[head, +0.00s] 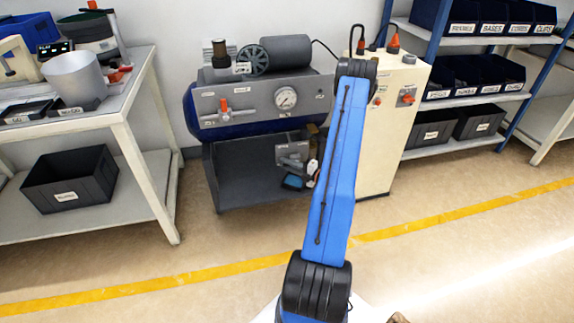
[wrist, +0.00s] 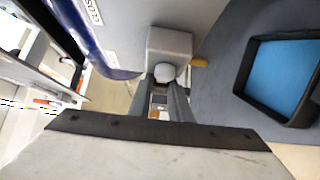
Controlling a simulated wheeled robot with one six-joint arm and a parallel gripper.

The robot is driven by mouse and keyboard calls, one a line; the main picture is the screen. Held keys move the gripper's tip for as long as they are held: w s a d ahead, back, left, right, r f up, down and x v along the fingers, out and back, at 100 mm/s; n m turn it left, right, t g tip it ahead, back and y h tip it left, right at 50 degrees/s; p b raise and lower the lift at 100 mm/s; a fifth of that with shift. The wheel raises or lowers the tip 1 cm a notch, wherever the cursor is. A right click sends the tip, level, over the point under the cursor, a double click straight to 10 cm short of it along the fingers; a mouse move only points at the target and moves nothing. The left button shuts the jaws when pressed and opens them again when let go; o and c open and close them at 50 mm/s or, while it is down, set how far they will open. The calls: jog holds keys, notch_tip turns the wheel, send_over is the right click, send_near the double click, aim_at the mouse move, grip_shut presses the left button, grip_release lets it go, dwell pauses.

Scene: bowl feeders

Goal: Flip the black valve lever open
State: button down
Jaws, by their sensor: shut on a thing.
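My gripper (wrist: 166,92) is in the middle of the wrist view. Its two dark fingers are close together, shut at a grey block (wrist: 178,40) with a pale round boss (wrist: 165,72). The black valve lever is mostly hidden between the fingers, and its angle cannot be made out. A label (wrist: 90,12) ending in "OSED" shows at the upper left of the wrist view. In the head view my blue arm reaches toward the compressor (head: 258,106) and covers its right side.
The compressor's panel carries a gauge (head: 286,97) and a red-orange lever (head: 224,105). A blue-bottomed tray (wrist: 282,78) lies right of the fingers. A beige cabinet (head: 388,130) stands to the right, a workbench (head: 128,110) to the left. The floor in front is clear.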

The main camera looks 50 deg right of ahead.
jog(key=c, duration=1.6)
grip_release()
jog(key=shift+c, duration=0.2)
jog(key=v, duration=1.7)
jog(key=shift+s+d, duration=0.15)
jog(key=shift+d, duration=0.05)
